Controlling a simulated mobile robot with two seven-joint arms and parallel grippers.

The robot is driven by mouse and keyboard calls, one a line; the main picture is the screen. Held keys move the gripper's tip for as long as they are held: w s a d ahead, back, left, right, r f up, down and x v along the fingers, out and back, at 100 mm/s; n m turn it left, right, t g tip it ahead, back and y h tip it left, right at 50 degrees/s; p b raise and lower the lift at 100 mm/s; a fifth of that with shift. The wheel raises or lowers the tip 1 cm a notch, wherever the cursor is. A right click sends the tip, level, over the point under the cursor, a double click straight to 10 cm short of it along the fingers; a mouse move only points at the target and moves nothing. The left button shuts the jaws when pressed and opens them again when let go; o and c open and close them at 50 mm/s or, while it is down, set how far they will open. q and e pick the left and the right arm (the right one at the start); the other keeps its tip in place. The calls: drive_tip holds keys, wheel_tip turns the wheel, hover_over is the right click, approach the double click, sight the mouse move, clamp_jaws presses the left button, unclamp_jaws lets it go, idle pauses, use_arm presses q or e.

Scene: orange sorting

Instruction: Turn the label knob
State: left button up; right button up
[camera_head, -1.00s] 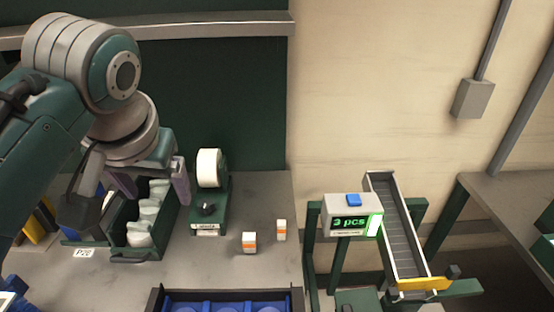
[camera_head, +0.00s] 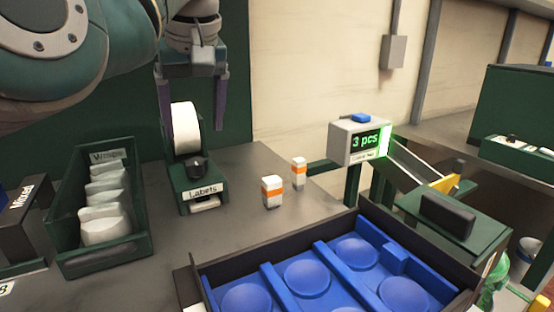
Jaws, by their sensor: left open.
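The label dispenser (camera_head: 189,186) is a dark green unit on the grey bench, with a white label roll (camera_head: 185,128) on top and a "Labels" plate in front. Its black knob (camera_head: 196,167) sits on the front, below the roll. My left gripper (camera_head: 193,118) is open, its two purple-grey fingers pointing down at the far side of the roll, one to each side of it in the picture. It is above and behind the knob, apart from it. The roll hides part of the space between the fingers. My right gripper is not in view.
A tray with blue cups (camera_head: 255,262) fills the front. Bench between dispenser and tray is clear.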

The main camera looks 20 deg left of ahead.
sight(196, 161)
use_arm(q)
drive_tip(key=b+x, duration=0.1)
drive_tip(key=x, duration=0.5)
drive_tip(key=shift+w+a+f+b, duration=0.1)
drive_tip(key=shift+f+b, duration=0.1)
drive_tip(key=shift+b, duration=0.1)
drive_tip(key=shift+b+x, duration=0.4)
drive_tip(key=shift+x, duration=0.4)
clamp_jaws()
